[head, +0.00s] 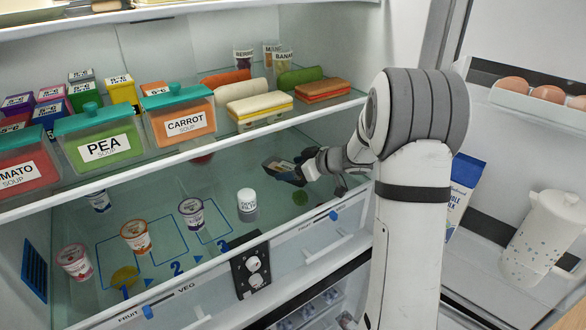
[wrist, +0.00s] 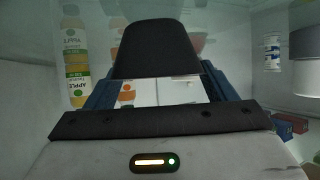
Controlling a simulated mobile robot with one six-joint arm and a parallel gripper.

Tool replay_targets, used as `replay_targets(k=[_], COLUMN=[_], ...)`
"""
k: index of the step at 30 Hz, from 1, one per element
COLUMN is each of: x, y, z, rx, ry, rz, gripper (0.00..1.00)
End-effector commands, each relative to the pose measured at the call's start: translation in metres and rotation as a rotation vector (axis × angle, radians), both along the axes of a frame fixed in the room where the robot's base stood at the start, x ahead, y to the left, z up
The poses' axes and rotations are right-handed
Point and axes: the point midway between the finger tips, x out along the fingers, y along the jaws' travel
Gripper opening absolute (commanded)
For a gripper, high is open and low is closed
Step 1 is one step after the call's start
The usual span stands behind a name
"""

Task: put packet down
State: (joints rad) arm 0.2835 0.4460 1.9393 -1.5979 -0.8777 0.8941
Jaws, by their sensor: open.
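My gripper (head: 296,170) reaches into the fridge low over the glass shelf (head: 225,180) below the soup boxes. Its jaws are open around a small packet (head: 277,166), of which only a part shows beside the dark fingers. In the wrist view the packet (wrist: 172,92) is a pale face with orange print between the blue fingers of my gripper (wrist: 158,92). A dark part of the gripper covers much of it. I cannot tell whether the packet rests on the shelf or touches a finger.
A white-capped jar (head: 247,205) and yogurt cups (head: 191,215) stand nearer the front, by blue numbered outlines. The shelf above holds soup boxes (head: 180,117) and sandwiches (head: 259,107). A bottle (wrist: 76,55) stands at left in the wrist view. The fridge door (head: 500,190) is at right.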

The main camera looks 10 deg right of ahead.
Motion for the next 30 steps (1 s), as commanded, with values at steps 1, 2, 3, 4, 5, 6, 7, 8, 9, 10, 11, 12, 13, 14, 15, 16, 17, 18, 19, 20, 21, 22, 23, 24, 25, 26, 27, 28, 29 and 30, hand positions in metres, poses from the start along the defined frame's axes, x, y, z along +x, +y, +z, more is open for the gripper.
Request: replay_targets(k=[1, 2, 3, 4, 5, 6, 7, 8, 9, 10, 11, 12, 13, 14, 15, 16, 17, 18, 19, 20, 21, 22, 23, 24, 25, 26, 27, 28, 29, 30], x=[-0.004, -0.007, -0.012, -0.017, -0.021, -0.026, -0.031, -0.035, -0.040, -0.044, -0.048, -0.053, -0.056, -0.058, -0.062, -0.064, -0.066, -0.068, -0.069, -0.069, -0.069, -0.067, -0.065, -0.061, -0.058, -0.055, -0.052, -0.052, -0.052, -0.056], y=[-0.006, -0.009, -0.014, -0.018, -0.022, -0.028, -0.033, -0.036, -0.042, -0.046, -0.049, -0.054, -0.056, -0.059, -0.063, -0.065, -0.066, -0.068, -0.069, -0.070, -0.070, -0.070, -0.070, -0.069, -0.070, -0.070, -0.071, -0.073, -0.075, -0.079], z=[0.004, 0.006, 0.010, 0.013, 0.016, 0.021, 0.024, 0.027, 0.031, 0.034, 0.037, 0.040, 0.043, 0.045, 0.048, 0.049, 0.051, 0.052, 0.053, 0.055, 0.058, 0.062, 0.066, 0.073, 0.080, 0.088, 0.099, 0.107, 0.115, 0.124], rx=[0.000, -0.001, -0.001, -0.002, 0.000, -0.001, -0.001, -0.001, 0.000, -0.001, -0.001, -0.001, -0.001, -0.001, -0.001, 0.000, 0.000, 0.000, -0.001, -0.003, -0.009, -0.018, -0.029, -0.049, -0.068, -0.090, -0.120, -0.145, -0.169, -0.199], ry=[-0.002, -0.002, -0.002, -0.002, -0.002, -0.003, -0.003, -0.003, -0.002, -0.002, -0.003, -0.001, -0.001, -0.001, -0.001, -0.001, -0.001, 0.000, -0.001, -0.005, -0.015, -0.027, -0.044, -0.073, -0.097, -0.123, -0.156, -0.177, -0.194, -0.208], rz=[-0.003, -0.004, -0.004, -0.005, -0.005, -0.005, -0.005, -0.005, -0.005, -0.006, -0.005, -0.004, -0.004, -0.005, -0.004, -0.003, -0.003, -0.003, -0.005, -0.008, -0.019, -0.034, -0.055, -0.093, -0.131, -0.173, -0.241, -0.295, -0.353, -0.430], gripper=[0.77, 0.77, 0.77, 0.77, 0.77, 0.77, 0.77, 0.77, 0.77, 0.77, 0.77, 0.77, 0.77, 0.77, 0.77, 0.77, 0.77, 0.77, 0.77, 0.77, 0.77, 0.77, 0.77, 0.77, 0.77, 0.77, 0.77, 0.77, 0.77, 0.77])
